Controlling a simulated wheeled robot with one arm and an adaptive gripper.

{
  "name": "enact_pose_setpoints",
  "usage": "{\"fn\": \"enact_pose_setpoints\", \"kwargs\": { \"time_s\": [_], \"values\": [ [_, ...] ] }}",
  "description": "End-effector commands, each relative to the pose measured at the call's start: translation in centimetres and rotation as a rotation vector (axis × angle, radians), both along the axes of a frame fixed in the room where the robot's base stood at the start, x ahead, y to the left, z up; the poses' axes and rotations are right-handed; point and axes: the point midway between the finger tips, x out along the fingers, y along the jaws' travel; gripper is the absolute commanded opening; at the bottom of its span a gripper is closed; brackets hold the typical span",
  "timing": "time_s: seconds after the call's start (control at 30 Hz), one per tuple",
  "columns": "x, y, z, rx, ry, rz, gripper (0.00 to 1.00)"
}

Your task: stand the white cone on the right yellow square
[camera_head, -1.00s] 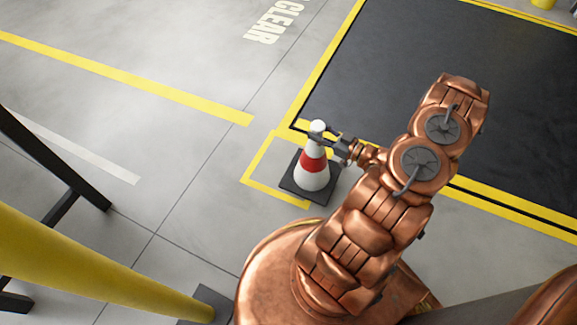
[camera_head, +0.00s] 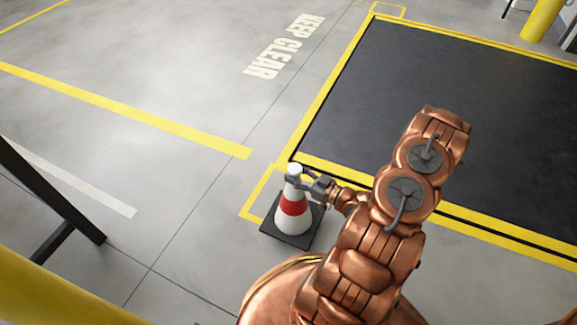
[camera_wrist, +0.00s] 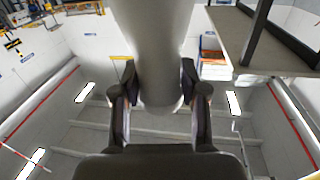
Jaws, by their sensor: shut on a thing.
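The white cone (camera_head: 293,220) has a red band and a square black base, and stands upright in the head view. My gripper (camera_head: 306,182) is shut on its upper part from the right. In the wrist view the cone's pale body (camera_wrist: 162,50) runs between the two fingers of my gripper (camera_wrist: 160,95). A yellow square outline (camera_head: 252,200) lies at the near left corner of the dark mat; the cone's base overlaps its front line in the picture. I cannot tell whether the base touches the floor. Another small yellow outline (camera_head: 388,6) lies at the mat's far left corner.
The dark mat (camera_head: 440,90) has a yellow border. A yellow post (camera_head: 543,18) stands at the far right, and a yellow rail (camera_head: 70,295) with a dark frame (camera_head: 50,190) is at near left. The floor by the KEEP CLEAR lettering (camera_head: 285,45) is open.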

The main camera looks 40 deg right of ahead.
Motion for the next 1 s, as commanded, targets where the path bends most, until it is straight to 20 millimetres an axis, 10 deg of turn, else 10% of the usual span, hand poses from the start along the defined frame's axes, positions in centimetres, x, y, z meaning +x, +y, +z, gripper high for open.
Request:
{"fn": "enact_pose_setpoints", "kwargs": {
  "time_s": [0.6, 1.0],
  "values": [
    [9.5, -4.0, -1.1, -0.003, -0.002, 0.003, 0.0],
    [11.6, -5.0, -1.2, -0.002, -0.001, 0.001, 0.0]
  ]
}}
